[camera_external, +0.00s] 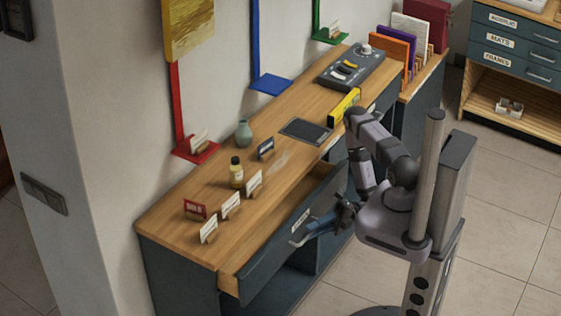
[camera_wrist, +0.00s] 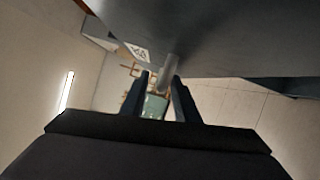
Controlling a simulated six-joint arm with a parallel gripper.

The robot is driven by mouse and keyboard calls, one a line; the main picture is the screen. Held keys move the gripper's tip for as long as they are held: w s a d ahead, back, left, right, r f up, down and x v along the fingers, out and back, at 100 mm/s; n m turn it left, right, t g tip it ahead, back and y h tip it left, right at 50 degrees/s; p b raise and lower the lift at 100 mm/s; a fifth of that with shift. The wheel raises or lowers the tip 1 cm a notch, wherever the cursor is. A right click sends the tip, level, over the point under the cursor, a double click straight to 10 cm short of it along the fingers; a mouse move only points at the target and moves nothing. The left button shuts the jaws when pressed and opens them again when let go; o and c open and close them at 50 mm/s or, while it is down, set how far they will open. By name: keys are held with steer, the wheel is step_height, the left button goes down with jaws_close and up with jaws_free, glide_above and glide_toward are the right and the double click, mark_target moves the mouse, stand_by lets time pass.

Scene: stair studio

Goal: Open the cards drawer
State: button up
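The drawer (camera_external: 292,232) under the long wooden counter is pulled partly out, with its pale wooden side and inside showing. Its dark front carries a small white label, too small to read. My gripper (camera_external: 312,230) is at this front, by the handle. In the wrist view, the two dark fingers of my gripper (camera_wrist: 160,78) stand apart. The grey metal handle (camera_wrist: 169,68) shows between their tips, nearer the right finger, with a gap on the left. The dark drawer front (camera_wrist: 230,40) fills the upper right there. Contact with the handle is unclear.
The counter (camera_external: 175,220) bears card holders, a small bottle (camera_external: 236,173), a green vase (camera_external: 243,134), a dark pad (camera_external: 306,131) and a control panel (camera_external: 352,67). An open shelf lies below the drawer. A labelled drawer cabinet (camera_external: 515,50) stands at the right. The tiled floor in front is clear.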

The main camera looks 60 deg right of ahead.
steer(key=shift+a, duration=0.15)
jaws_close()
steer(key=s, duration=0.4)
steer(key=shift+f, duration=0.1)
stand_by(0.4)
jaws_free()
